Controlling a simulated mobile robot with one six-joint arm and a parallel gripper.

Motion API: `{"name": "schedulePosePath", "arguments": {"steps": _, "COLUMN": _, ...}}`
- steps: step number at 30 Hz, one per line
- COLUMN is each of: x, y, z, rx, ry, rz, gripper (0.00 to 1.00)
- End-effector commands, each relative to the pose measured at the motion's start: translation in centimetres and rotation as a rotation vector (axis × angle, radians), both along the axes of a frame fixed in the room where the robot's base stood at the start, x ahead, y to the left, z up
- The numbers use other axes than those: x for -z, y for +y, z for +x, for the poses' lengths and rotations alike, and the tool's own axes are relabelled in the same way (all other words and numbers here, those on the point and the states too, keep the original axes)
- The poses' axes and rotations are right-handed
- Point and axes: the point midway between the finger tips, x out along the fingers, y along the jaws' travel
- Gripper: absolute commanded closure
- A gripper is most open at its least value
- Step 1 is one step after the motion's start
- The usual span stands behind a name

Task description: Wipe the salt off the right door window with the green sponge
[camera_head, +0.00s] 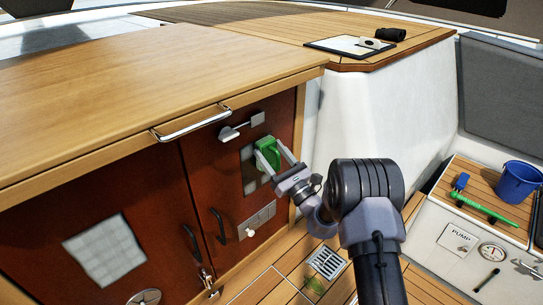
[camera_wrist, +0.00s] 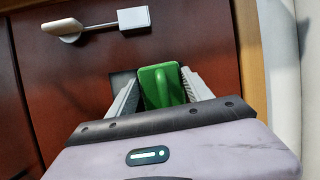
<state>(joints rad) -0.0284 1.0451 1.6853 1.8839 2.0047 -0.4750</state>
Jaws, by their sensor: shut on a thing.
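The green sponge (camera_head: 267,154) is between the fingers of my gripper (camera_head: 268,155), which is shut on it, in front of the right door window (camera_head: 250,176). In the wrist view the green sponge (camera_wrist: 163,86) shows between the two grey fingers of my gripper (camera_wrist: 160,88). It covers most of the window, and only a dark strip of the right door window (camera_wrist: 122,80) shows at the left. In the head view pale patches lie on the window beside and below the sponge. I cannot tell whether the sponge touches the pane.
A latch (camera_head: 242,127) sits above the window and a switch panel (camera_head: 257,220) below it. A metal rail (camera_head: 190,124) juts from the counter edge. The left door has a whitish window (camera_head: 104,250). A blue bucket (camera_head: 517,181) and a green-handled brush (camera_head: 486,208) are at the right.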

Motion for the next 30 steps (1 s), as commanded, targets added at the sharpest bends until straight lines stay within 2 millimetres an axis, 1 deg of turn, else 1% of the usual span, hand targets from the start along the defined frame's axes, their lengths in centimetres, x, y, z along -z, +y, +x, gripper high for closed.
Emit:
{"name": "schedulePosePath", "arguments": {"steps": 1, "x": -1.2, "y": 0.1, "z": 0.1, "rx": -0.001, "ry": -0.004, "rz": 0.001, "gripper": 1.0}}
{"name": "schedulePosePath", "arguments": {"steps": 7, "x": -2.0, "y": 0.1, "z": 0.1, "rx": -0.001, "ry": -0.005, "rz": 0.003, "gripper": 1.0}}
{"name": "schedulePosePath", "arguments": {"steps": 15, "x": -5.3, "y": 0.0, "z": 0.0, "rx": 0.0, "ry": -0.007, "rz": 0.003, "gripper": 1.0}}
{"name": "schedulePosePath", "arguments": {"steps": 17, "x": -5.5, "y": 0.0, "z": 0.0, "rx": 0.0, "ry": -0.006, "rz": 0.004, "gripper": 1.0}}
{"name": "schedulePosePath", "arguments": {"steps": 20, "x": -5.2, "y": 0.2, "z": -0.3, "rx": -0.001, "ry": -0.005, "rz": 0.003, "gripper": 1.0}}
{"name": "schedulePosePath", "arguments": {"steps": 24, "x": -5.0, "y": 1.1, "z": -1.4, "rx": -0.002, "ry": -0.003, "rz": 0.002, "gripper": 1.0}}
{"name": "schedulePosePath", "arguments": {"steps": 27, "x": -5.0, "y": 1.3, "z": -1.7, "rx": -0.001, "ry": -0.003, "rz": 0.003, "gripper": 1.0}}
{"name": "schedulePosePath", "arguments": {"steps": 30, "x": -4.2, "y": 1.3, "z": -1.7, "rx": -0.001, "ry": -0.002, "rz": 0.003, "gripper": 1.0}}
